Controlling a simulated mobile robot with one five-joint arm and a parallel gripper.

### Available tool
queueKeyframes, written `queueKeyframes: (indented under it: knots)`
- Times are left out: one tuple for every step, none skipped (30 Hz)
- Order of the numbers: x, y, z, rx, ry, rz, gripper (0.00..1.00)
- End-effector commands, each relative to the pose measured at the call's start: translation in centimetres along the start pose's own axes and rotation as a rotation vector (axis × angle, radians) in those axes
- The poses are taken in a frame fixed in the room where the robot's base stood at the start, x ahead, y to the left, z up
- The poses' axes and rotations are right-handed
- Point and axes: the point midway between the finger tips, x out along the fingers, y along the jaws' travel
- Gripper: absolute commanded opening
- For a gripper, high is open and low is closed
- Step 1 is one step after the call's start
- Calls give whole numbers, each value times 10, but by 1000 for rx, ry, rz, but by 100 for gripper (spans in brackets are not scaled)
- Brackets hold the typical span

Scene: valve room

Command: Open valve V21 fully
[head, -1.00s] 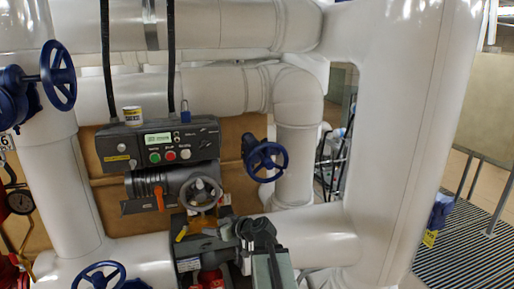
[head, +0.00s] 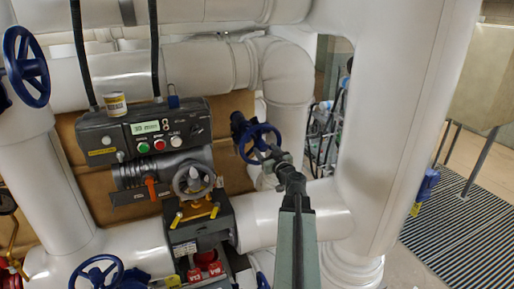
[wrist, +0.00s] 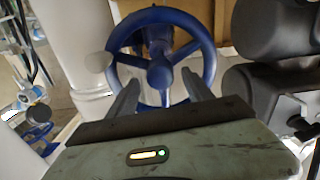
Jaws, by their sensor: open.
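A blue spoked handwheel (head: 258,141) stands in front of the white pipe bend, right of the grey control unit. No V21 label is readable on it. My gripper (head: 272,156) is in front of this wheel, at its lower right side in the head view. In the wrist view the blue handwheel (wrist: 160,73) fills the top middle. My gripper (wrist: 161,92) is open there, its two fingers apart and pointing at the lower part of the wheel, with the hub between them. I cannot tell whether the fingers touch the rim. The lower rim is partly hidden.
A grey control box (head: 145,132) with buttons and a small display is left of the wheel. Below it are a grey handwheel (head: 194,180) and an orange lever (head: 151,187). Other blue handwheels (head: 25,66) (head: 96,272) are at the left. A thick white column (head: 390,130) stands right.

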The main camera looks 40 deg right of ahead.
Motion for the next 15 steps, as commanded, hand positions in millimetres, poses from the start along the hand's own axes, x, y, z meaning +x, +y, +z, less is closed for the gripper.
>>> queueKeyframes:
  knots:
    - [4,3,0,0,0,2,59]
    - [5,4,0,0,0,2,59]
    - [6,4,0,0,0,2,59]
    - [7,4,0,0,0,2,59]
    - [7,4,0,0,0,1,59]
    - [7,3,0,0,0,0,59]
    - [7,3,0,0,0,0,59]
    - [7,2,0,0,0,0,59]
    - [7,2,0,0,0,-1,59]
    - [7,2,0,0,0,-1,56]
    - [7,2,0,0,0,-1,48]
    - [7,2,0,0,0,-1,37]
    - [7,2,0,0,0,-1,29]
    - [7,2,0,0,0,-1,20]
    - [7,1,0,0,0,-1,9]
